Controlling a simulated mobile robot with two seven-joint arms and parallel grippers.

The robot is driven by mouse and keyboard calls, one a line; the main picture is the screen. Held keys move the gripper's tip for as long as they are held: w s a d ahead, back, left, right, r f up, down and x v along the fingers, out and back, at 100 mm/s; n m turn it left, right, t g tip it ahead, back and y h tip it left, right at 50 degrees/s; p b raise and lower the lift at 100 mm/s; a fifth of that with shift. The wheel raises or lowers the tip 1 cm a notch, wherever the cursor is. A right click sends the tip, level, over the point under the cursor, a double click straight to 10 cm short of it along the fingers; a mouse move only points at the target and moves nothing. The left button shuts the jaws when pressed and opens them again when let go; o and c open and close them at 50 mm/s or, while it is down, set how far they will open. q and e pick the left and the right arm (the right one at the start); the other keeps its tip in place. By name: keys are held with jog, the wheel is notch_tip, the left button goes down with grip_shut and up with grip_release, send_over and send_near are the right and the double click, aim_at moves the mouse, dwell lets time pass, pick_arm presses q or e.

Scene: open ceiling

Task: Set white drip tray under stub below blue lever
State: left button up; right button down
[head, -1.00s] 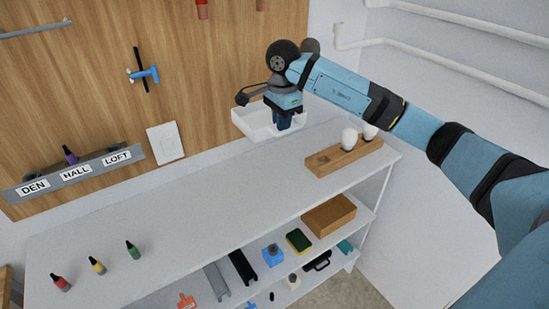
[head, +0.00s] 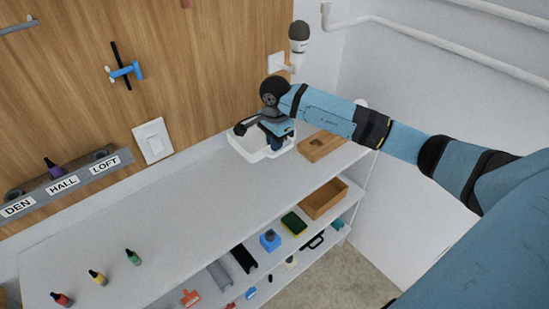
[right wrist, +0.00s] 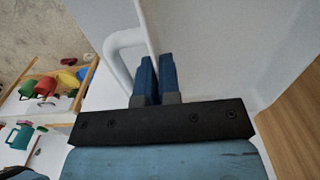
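The white drip tray (head: 240,143) hangs at the back of the counter, near the wooden wall. My right gripper (head: 283,140) is closed on its near side wall. In the right wrist view the two blue fingertips (right wrist: 155,75) nearly meet, with the thin white tray wall (right wrist: 149,25) between them. A stub below the lever cannot be made out. I cannot tell whether the tray touches the counter. My left gripper is not in view.
Three small bottles (head: 97,277) stand at front left. The counter's middle (head: 180,215) is clear. Lower shelves hold several items.

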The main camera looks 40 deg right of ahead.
aim_at(275, 170)
notch_tip(275, 170, down, 7)
jog(key=shift+f+p, duration=0.15)
jog(key=shift+p, duration=0.3)
jog(key=shift+f, duration=0.15)
jog(key=shift+f, duration=0.1)
jog(key=shift+f+b, duration=0.15)
jog(key=shift+b, duration=0.15)
jog(key=c, duration=1.3)
grip_release()
jog(key=shift+c, duration=0.2)
